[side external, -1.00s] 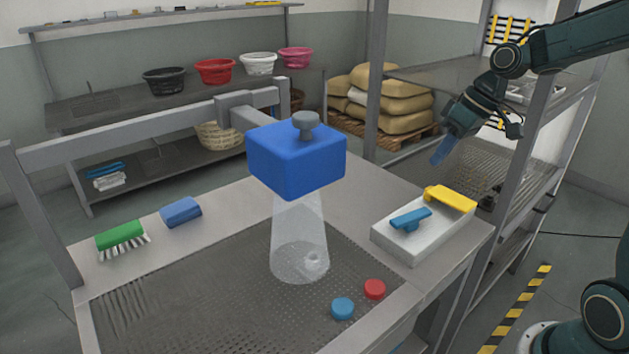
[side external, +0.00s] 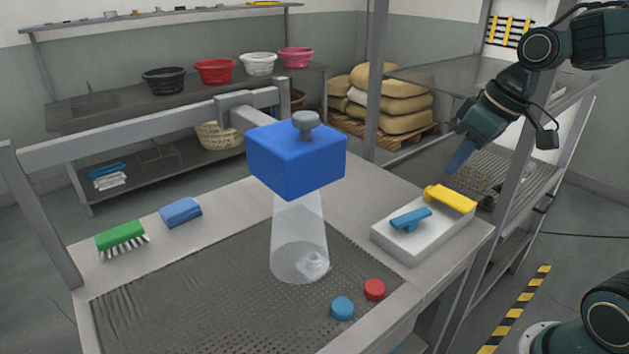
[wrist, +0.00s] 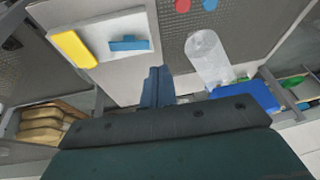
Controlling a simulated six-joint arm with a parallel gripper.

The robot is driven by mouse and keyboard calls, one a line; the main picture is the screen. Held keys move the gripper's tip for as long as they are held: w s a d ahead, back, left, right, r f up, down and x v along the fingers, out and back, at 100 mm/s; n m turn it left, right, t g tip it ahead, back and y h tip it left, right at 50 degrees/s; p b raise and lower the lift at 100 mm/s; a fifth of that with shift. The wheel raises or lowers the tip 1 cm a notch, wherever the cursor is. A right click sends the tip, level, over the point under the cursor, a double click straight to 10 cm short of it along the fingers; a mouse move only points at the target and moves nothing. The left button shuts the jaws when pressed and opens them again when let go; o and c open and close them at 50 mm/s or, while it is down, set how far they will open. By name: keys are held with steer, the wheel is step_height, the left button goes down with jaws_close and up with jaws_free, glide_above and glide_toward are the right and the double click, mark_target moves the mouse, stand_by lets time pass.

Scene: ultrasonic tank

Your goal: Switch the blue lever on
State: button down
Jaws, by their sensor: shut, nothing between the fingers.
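The blue lever (side external: 410,219) sits on a white switch box (side external: 408,246) at the right side of the bench. In the wrist view the blue lever (wrist: 129,44) shows on the box, near the top. A yellow lever (side external: 450,198) is at the box's far right end; it also shows in the wrist view (wrist: 74,50). My gripper (side external: 452,168) has blue fingers, shut and empty, in the air behind and above the box, apart from both levers. In the wrist view the closed fingers (wrist: 158,80) point toward the bench, below the blue lever.
A blue block (side external: 296,158) with a grey knob hangs over a clear cylinder (side external: 299,240) on the perforated plate. Red (side external: 374,289) and blue (side external: 342,308) buttons sit at the front. A green brush (side external: 120,236) and blue sponge (side external: 180,212) lie left. A shelf rack stands right.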

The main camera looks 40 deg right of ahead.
steer(key=s+a+h, duration=0.1)
steer(key=s+a, duration=0.2)
steer(key=s, duration=0.3)
steer(key=shift+s+r+t, duration=0.3)
steer(key=shift+r+t, duration=0.1)
steer(key=shift+s, duration=0.1)
stand_by(0.3)
steer(key=shift+m+t, duration=0.3)
steer(key=shift+m, duration=0.2)
steer(key=shift+s+a+f, duration=0.1)
steer(key=shift+s+f, duration=0.1)
steer(key=shift+s, duration=1)
steer(key=shift+s+a+f, duration=0.1)
steer(key=shift+s+f, duration=0.05)
steer(key=shift+s, duration=1)
